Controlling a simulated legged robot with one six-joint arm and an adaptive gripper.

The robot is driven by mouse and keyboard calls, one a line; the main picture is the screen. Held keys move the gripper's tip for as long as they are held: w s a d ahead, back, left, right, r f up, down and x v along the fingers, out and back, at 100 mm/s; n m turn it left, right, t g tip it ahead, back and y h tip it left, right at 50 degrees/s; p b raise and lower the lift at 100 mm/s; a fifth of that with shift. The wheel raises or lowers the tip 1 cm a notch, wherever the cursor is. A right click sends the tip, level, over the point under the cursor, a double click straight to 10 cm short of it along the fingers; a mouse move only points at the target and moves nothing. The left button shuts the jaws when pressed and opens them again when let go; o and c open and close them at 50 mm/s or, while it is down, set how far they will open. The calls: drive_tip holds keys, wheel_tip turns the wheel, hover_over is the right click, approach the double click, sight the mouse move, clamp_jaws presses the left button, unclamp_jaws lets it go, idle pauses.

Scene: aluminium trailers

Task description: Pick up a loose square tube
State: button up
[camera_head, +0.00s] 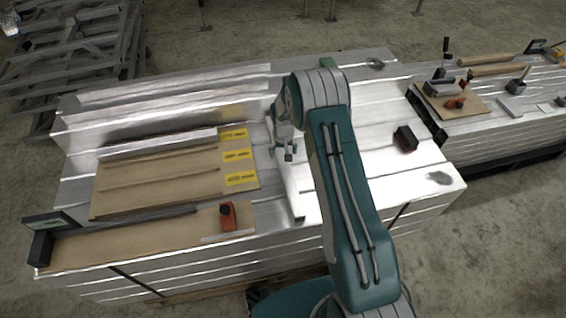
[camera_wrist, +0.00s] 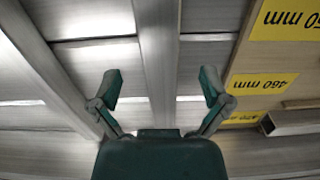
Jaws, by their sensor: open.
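A loose pale square tube (camera_head: 291,190) lies on the aluminium stack, running from under my gripper toward the near edge. In the wrist view the tube (camera_wrist: 156,50) runs down the middle, between my fingers. My gripper (camera_head: 288,156) is over the tube's far part. In the wrist view my gripper (camera_wrist: 160,87) is open, with one finger on each side of the tube; whether they are at its height I cannot tell. The tube's lower end in that view is hidden behind the gripper body.
A wooden board (camera_head: 110,200) with yellow length labels (camera_head: 237,155) and more tubes lies left of the tube. An orange-red tool (camera_head: 228,215) stands near the front edge. A dark block (camera_head: 405,138) sits to the right. A second stack (camera_head: 500,122) carries tools.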

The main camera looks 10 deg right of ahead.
sight(283, 161)
wheel_tip(283, 161, down, 5)
drive_tip(key=shift+w+f, duration=0.1)
clamp_jaws()
